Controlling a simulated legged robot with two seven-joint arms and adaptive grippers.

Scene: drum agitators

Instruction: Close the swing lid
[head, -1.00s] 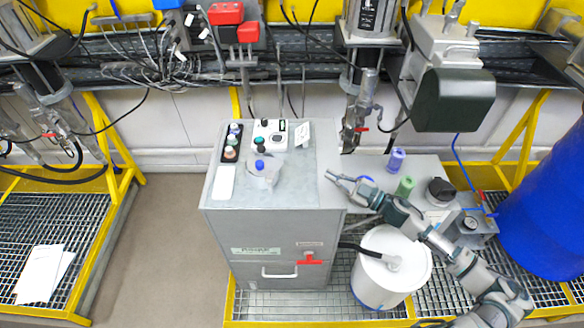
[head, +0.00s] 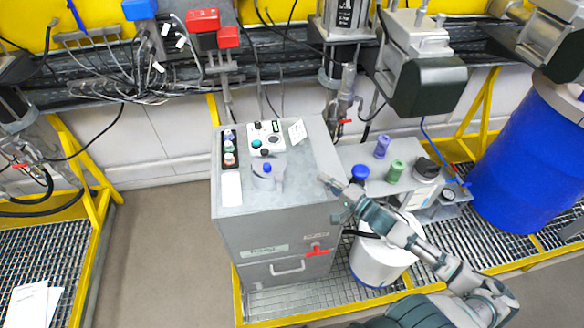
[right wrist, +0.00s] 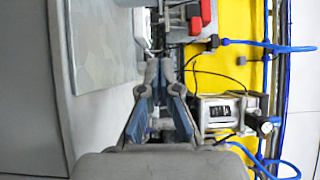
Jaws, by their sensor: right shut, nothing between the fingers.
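A grey cabinet (head: 300,190) stands in the middle of the head view. I cannot tell for sure which part is the swing lid. A small grey vessel with a blue knob (head: 267,177) sits on the cabinet top. My right gripper (head: 326,181) is shut and empty at the right edge of the cabinet top; I cannot tell whether it touches it. In the right wrist view, the fingers (right wrist: 159,68) point away beside a grey panel edge (right wrist: 102,50). My left gripper is not in view.
Blue, green and dark-capped bottles (head: 397,171) stand on a low grey shelf right of the cabinet. A white drum (head: 375,262) stands below my right arm. A large blue drum (head: 525,150) is at the right. The floor (head: 155,240) left of the cabinet is clear.

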